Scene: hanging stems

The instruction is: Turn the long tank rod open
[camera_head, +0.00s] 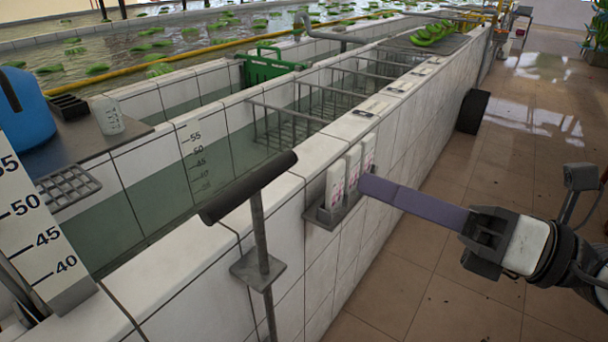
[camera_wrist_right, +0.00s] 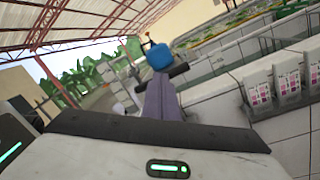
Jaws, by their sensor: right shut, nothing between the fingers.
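The long tank rod (camera_head: 260,232) stands upright at the near side of the tiled tank wall. It has a dark T-shaped handle (camera_head: 247,187) on top and passes through a small grey plate (camera_head: 257,268). My right gripper (camera_head: 368,185) has long purple fingers, shut and empty. In the right wrist view the shut fingers (camera_wrist_right: 161,85) point towards a dark bar, which looks like the handle (camera_wrist_right: 179,70). My left gripper is not in view.
A white depth gauge (camera_head: 38,235) is near left. The tiled floor at right is mostly clear.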

